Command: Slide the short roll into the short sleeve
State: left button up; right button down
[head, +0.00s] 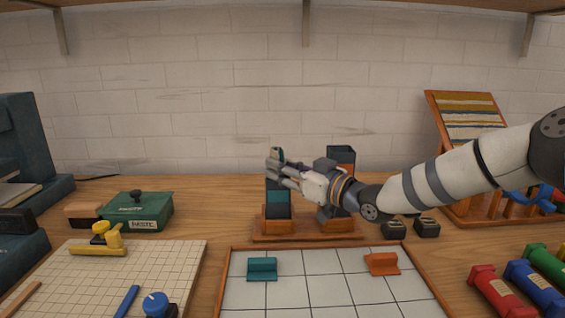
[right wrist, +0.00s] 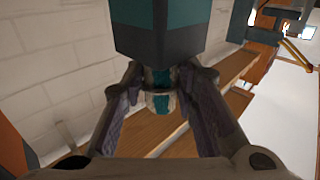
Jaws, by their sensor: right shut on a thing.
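My right gripper (head: 272,172) is shut on the short roll (head: 276,152), a slim roll with teal showing. The gripper holds it upright over the short sleeve (head: 277,198), a dark upright box with a teal band. In the right wrist view the roll (right wrist: 161,103), white and teal, sits between the fingers (right wrist: 162,115). The sleeve (right wrist: 160,35) fills the top of that view, close to the roll. The fingers hide the sleeve's mouth in the head view, and I cannot tell whether the roll's end is inside it. My left gripper is out of view.
A taller dark sleeve (head: 343,155) with an orange band stands just right, partly behind my gripper. Both sleeves stand on a wooden base (head: 300,238). A tiled tray (head: 320,290) lies in front. A green paste box (head: 140,212) is left; coloured rolls (head: 500,290) lie right.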

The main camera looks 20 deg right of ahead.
jog(key=shift+s+f, duration=0.15)
jog(key=shift+f, duration=0.55)
jog(key=shift+s+f, duration=0.1)
jog(key=shift+f, duration=0.6)
jog(key=c, duration=1.2)
grip_release()
jog(key=shift+f, duration=0.15)
jog(key=r+v, duration=0.1)
jog(key=v, duration=0.6)
jog(key=r+v, duration=0.1)
jog(key=v, duration=0.3)
jog(key=shift+s+d+r, duration=0.3)
jog(key=shift+r, duration=0.1)
